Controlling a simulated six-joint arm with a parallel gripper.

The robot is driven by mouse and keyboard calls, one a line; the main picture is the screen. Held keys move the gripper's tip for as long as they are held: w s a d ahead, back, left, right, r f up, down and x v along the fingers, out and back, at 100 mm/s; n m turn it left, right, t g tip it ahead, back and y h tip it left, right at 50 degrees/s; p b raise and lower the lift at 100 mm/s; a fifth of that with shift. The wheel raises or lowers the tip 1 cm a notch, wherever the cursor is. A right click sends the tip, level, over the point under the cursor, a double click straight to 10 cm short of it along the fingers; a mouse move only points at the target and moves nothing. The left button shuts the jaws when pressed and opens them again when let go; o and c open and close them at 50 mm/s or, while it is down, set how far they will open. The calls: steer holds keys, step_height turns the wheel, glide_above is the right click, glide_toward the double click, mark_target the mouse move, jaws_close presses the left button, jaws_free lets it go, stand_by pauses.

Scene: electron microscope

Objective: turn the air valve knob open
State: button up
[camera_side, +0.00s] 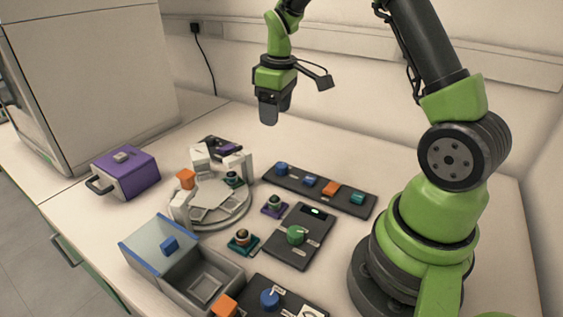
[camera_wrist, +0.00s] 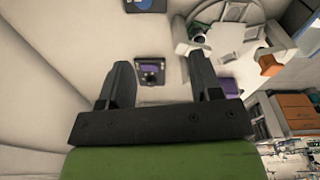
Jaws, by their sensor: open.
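My gripper (camera_side: 270,112) is open and empty, pointing down high above the back of the bench. In the wrist view its two dark fingers (camera_wrist: 164,75) stand apart. Several knobs show in the side view, and I cannot tell which is the air valve knob. A green knob (camera_side: 296,235) sits on a dark panel with a small display. A blue knob (camera_side: 270,298) sits on the front panel, partly cut off by the frame. A long dark panel (camera_side: 296,186) carries blue, orange and teal controls. My gripper is well apart from all of these.
A round stage (camera_side: 222,219) with white blocks stands mid-bench. A purple box (camera_side: 125,172) stands to the left, and a grey bin (camera_side: 205,280) with a glassy lid is in front. A small purple-and-dark fixture (camera_wrist: 150,72) lies below my fingers.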

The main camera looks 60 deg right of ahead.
steer(key=n+g, duration=0.1)
glide_toward(281, 164)
step_height(281, 164, down, 9)
steer(key=shift+f, duration=0.15)
steer(key=c, duration=0.9)
